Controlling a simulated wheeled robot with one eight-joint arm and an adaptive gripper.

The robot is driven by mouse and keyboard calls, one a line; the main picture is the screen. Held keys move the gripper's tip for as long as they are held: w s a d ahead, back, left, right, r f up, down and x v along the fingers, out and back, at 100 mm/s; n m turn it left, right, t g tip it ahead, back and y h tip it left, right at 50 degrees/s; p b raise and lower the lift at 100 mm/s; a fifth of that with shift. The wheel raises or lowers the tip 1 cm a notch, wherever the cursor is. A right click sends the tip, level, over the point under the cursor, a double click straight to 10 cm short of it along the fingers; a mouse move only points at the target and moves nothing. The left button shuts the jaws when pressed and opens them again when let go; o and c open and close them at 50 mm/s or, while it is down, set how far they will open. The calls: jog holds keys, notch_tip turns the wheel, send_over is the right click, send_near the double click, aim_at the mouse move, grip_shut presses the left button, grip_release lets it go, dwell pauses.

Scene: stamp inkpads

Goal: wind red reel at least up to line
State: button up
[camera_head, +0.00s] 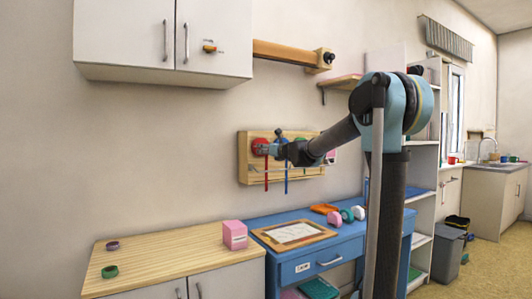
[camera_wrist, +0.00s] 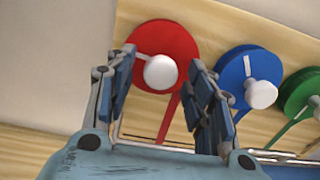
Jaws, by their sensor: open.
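The red reel (camera_wrist: 165,48) is a disc with a white knob (camera_wrist: 161,72), mounted on a wooden board (camera_wrist: 225,20). A red strap (camera_wrist: 168,119) hangs from it. In the head view the red reel (camera_head: 260,147) is at the left of the wall board, partly behind my gripper. My gripper (camera_wrist: 157,72) is open, with one finger on each side of the white knob in the wrist view; I cannot tell whether they touch it. In the head view my gripper (camera_head: 270,149) is in front of the board.
A blue reel (camera_wrist: 248,77) and a green reel (camera_wrist: 300,92), each with a white knob, are close to the right of the red one. A blue desk (camera_head: 330,251) and a wooden-topped cabinet (camera_head: 170,256) with a pink box (camera_head: 234,235) stand below the board.

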jog(key=c, duration=1.1)
jog(key=shift+o, duration=0.2)
